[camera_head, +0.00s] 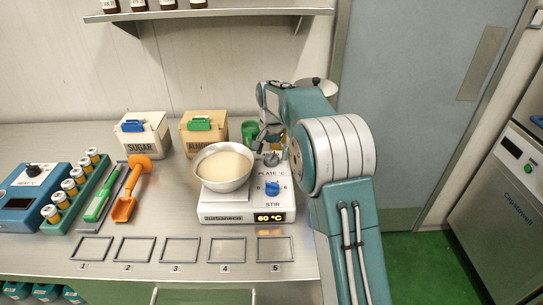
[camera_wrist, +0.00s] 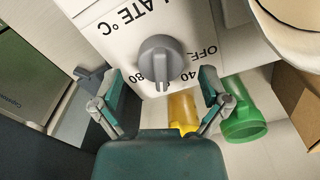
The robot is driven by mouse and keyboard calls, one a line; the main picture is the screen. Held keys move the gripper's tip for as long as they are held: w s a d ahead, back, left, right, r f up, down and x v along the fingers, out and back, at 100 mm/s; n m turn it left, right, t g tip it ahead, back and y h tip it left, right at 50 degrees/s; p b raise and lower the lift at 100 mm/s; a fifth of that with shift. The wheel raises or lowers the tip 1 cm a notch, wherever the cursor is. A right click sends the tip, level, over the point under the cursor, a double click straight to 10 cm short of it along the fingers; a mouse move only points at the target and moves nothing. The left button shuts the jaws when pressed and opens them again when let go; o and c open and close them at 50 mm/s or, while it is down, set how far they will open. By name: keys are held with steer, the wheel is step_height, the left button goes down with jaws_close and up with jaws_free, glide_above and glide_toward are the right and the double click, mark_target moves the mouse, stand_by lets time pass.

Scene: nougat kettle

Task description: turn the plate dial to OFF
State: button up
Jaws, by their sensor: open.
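The white stirrer hotplate (camera_head: 232,206) stands on the bench, with a display reading 60 °C. Its grey plate dial (camera_wrist: 160,60) shows in the wrist view, with marks 80, 40 and OFF beside it; the dial's ridge points down in that view, between 80 and 40. In the head view the dial (camera_head: 271,158) is partly hidden behind my gripper. My gripper (camera_wrist: 162,90) is open, its two fingers apart on either side of the dial's lower part, touching nothing that I can make out. The blue STIR knob (camera_head: 272,188) sits nearer the front.
A bowl of pale contents (camera_head: 223,166) rests on the hotplate, left of the dial. A green cup (camera_wrist: 243,118) and a yellow item (camera_wrist: 184,110) lie beyond the fingers. Several numbered frames line the bench front.

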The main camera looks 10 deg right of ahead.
steer(key=shift+a+f, duration=0.15)
steer(key=shift+f, duration=0.3)
steer(key=c, duration=1.1)
steer(key=shift+c, duration=0.2)
steer(key=shift+n, duration=0.4)
steer(key=n, duration=1.1)
steer(key=shift+s+f, duration=0.1)
